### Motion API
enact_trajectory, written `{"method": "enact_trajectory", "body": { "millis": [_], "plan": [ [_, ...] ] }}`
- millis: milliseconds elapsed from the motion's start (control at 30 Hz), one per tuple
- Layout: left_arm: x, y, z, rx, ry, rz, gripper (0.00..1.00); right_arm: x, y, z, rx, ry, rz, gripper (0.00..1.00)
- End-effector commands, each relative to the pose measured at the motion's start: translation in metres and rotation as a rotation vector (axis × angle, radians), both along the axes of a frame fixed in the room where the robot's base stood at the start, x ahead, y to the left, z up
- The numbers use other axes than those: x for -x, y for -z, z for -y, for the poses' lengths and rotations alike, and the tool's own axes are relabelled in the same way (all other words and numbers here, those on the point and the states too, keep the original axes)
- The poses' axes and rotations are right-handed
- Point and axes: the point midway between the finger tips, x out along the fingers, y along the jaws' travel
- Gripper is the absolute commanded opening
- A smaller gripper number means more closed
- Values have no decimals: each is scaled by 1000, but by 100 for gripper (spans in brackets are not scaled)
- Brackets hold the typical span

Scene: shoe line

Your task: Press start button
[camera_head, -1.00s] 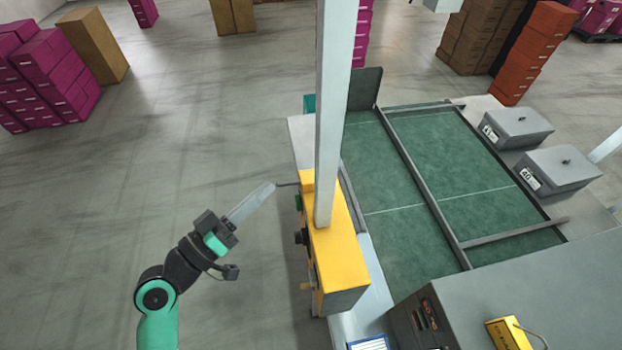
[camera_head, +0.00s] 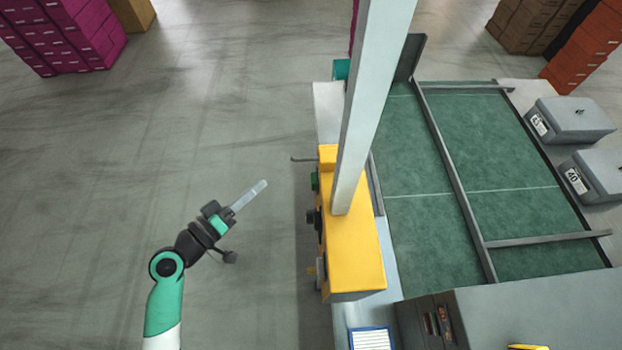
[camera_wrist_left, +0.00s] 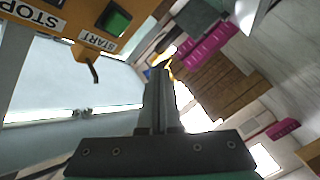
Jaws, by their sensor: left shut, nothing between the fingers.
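The green start button (camera_wrist_left: 115,19) sits on the yellow control box (camera_wrist_left: 97,38), above a START label, in the upper left of the left wrist view. In the head view the yellow box (camera_head: 354,240) stands at the conveyor's left side, and the green button (camera_head: 315,182) shows edge-on on its left face. My left gripper (camera_head: 264,184) is shut and empty, left of the box and apart from it. Its closed fingers (camera_wrist_left: 158,75) point up in the left wrist view, right of the button. My right gripper is not in view.
A STOP label (camera_wrist_left: 35,14) is left of the start button. A thin dark lever (camera_wrist_left: 91,66) sticks out from the box. A grey post (camera_head: 372,95) rises at the box. The green conveyor (camera_head: 430,185) lies to the right.

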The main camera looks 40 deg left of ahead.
Motion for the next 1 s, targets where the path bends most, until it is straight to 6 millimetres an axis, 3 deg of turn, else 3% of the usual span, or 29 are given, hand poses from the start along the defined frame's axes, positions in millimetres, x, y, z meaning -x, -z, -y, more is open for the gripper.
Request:
{"method": "enact_trajectory", "body": {
  "millis": [600,1000],
  "plan": [
    [-50,-3,58,1,3,-1,0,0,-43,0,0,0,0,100],
    [-55,0,65,-1,1,1,0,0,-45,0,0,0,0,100]
  ]
}}
